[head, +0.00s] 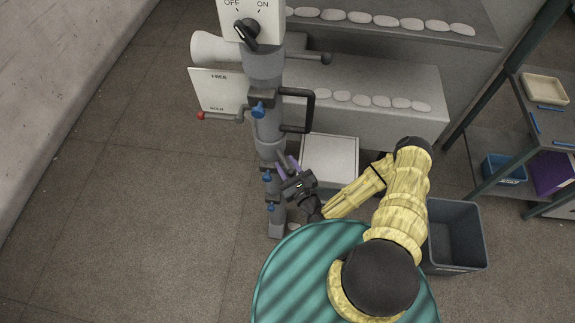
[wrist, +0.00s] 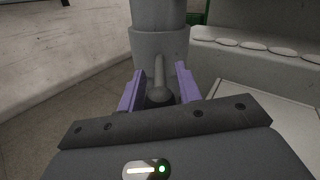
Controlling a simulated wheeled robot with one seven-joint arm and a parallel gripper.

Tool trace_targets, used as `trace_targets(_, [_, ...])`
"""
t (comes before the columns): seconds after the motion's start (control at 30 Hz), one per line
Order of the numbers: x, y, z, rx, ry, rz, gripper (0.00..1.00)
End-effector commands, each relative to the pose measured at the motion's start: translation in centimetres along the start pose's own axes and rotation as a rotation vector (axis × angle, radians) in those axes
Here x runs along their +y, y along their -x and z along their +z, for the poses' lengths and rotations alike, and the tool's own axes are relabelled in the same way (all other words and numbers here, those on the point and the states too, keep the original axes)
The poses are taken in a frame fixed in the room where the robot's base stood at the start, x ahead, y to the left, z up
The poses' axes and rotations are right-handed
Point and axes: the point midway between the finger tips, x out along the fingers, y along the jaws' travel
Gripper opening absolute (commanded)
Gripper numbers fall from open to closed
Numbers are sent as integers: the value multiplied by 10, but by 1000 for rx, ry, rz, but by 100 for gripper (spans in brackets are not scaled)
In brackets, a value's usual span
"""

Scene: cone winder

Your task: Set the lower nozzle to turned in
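My gripper (head: 287,166) has purple fingers and reaches the right side of the grey column (head: 268,128) in the head view. In the wrist view my gripper (wrist: 158,86) is open, with one finger on each side of a short grey nozzle-like rod (wrist: 159,74) on a rounded base. Gaps show between the rod and both fingers. The rod points up in that picture, against the column. Lower on the column in the head view are two small blue-ended fittings, an upper one (head: 267,177) and a lower one (head: 270,207). I cannot tell which part is the lower nozzle.
A switch box (head: 250,20) marked OFF and ON tops the column. A black handle (head: 309,110) sticks out above my gripper. A red-tipped lever (head: 203,115) is at the left. A pale-topped box (head: 330,158) stands close behind my gripper. Floor left of the column is clear.

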Motion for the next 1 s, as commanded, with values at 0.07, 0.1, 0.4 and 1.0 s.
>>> trace_targets(0.07, [0,0,0,0,0,1,34])
trace_targets(0.1, [0,0,0,0,0,1,34])
trace_targets(0.4, [1,20,-3,2,-1,3,34])
trace_targets(1.0, [1,75,0,0,0,2,34])
